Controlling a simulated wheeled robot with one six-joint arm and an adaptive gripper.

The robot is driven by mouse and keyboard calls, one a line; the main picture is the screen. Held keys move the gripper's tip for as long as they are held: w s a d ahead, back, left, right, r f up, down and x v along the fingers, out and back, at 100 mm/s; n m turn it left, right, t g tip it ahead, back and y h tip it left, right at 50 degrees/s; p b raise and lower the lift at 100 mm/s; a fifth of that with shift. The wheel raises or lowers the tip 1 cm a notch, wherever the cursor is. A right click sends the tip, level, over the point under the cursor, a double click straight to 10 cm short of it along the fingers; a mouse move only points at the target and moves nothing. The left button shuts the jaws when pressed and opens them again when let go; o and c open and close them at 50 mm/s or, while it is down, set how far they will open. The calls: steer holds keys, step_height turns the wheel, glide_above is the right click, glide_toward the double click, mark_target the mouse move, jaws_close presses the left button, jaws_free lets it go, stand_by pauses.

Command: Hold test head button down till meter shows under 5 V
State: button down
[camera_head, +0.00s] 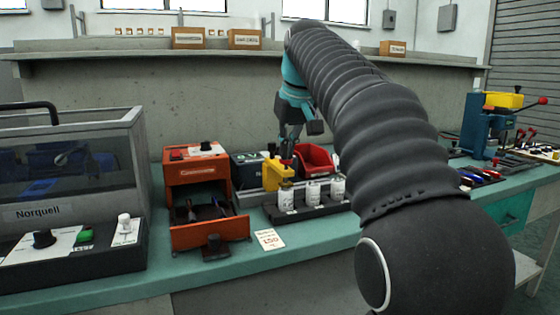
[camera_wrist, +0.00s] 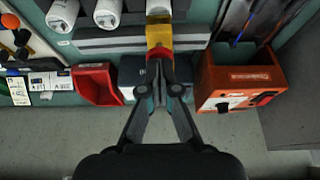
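The yellow test head (camera_head: 274,177) stands over the left white vial (camera_head: 286,197) in a dark rack. It shows in the wrist view (camera_wrist: 158,34) with a red button (camera_wrist: 159,52) on top. My gripper (camera_head: 287,153) points down right above the button, its fingers together and empty. In the wrist view the fingertips (camera_wrist: 159,69) overlap the button's edge; I cannot tell whether they touch or press it. A dark box (camera_head: 246,160) with a lit display, seemingly the meter, stands behind the test head; its reading is too small to make out.
An orange unit (camera_head: 195,165) with an open drawer stands left of the test head. A red bin (camera_head: 316,160) is behind the rack. A clear-covered Norquell machine (camera_head: 70,170) is at far left. A note card (camera_head: 269,240) lies in front. More white vials stand close by.

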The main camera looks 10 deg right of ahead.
steer(key=shift+r+p, duration=1.35)
steer(key=shift+p, duration=0.15)
steer(key=shift+r, duration=2.15)
steer(key=shift+s, duration=0.1)
steer(key=shift+s+f, duration=0.15)
steer(key=shift+s, duration=0.15)
steer(key=s+f+m+t, duration=0.1)
steer(key=s+f, duration=2.7)
steer(key=f, duration=0.3)
steer(key=shift+s+a+m+h, duration=0.25)
steer(key=shift+m+h, duration=0.15)
